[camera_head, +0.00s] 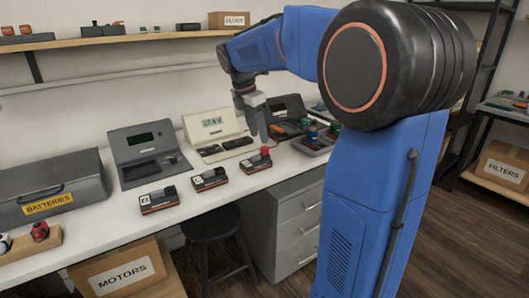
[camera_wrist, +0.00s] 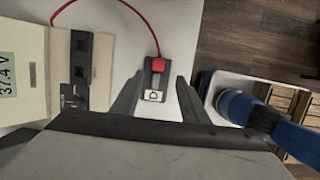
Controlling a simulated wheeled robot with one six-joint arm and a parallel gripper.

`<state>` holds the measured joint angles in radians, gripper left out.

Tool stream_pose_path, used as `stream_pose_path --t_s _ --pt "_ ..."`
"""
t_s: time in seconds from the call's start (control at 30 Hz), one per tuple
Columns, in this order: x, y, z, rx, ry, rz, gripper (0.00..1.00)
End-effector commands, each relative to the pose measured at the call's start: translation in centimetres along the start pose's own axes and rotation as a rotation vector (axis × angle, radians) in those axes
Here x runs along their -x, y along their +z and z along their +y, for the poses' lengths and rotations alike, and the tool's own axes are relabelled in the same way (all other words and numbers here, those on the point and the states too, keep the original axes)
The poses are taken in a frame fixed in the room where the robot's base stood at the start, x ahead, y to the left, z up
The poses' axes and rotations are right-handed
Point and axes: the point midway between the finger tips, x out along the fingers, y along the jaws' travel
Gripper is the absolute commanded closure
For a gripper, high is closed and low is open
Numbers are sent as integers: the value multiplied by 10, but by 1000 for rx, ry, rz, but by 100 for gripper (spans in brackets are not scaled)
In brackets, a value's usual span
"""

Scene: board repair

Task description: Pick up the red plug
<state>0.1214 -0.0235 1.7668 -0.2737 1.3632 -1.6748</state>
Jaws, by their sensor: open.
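The red plug (camera_wrist: 158,65) sits on top of a small dark module marked D (camera_wrist: 154,96) in the wrist view, with a red cable (camera_wrist: 143,18) running from it. In the head view the red plug (camera_head: 265,150) shows on the rightmost of three modules (camera_head: 256,163) near the bench's front edge. My gripper (camera_head: 258,138) points down above and behind that module. In the wrist view my gripper (camera_wrist: 160,80) has its fingers apart, one on each side of the module in the picture. Nothing is between them in grip; the plug appears ahead of the fingertips.
A cream meter (camera_head: 212,123) with a display stands behind the modules, and the cable leads towards it. A grey tray of parts (camera_head: 316,150) lies right of the module. Two other modules (camera_head: 208,180) (camera_head: 158,200) stand left along the white bench.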

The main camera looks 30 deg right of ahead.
Motion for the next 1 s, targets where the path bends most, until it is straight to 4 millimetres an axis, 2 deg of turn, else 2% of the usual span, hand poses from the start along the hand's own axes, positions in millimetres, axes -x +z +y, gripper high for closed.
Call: stream_pose_path --t_s 0.1,0.27,0.6,0.93,0.97,1.0 --pt "-11 0 0 -1 -1 0 59" --pt "-19 1 0 -1 -1 0 59" --pt "-60 7 4 -1 -2 0 59" --pt "-66 7 4 -1 0 0 59" --pt "-66 7 4 -1 0 0 62" --pt "-66 7 4 -1 0 0 71"
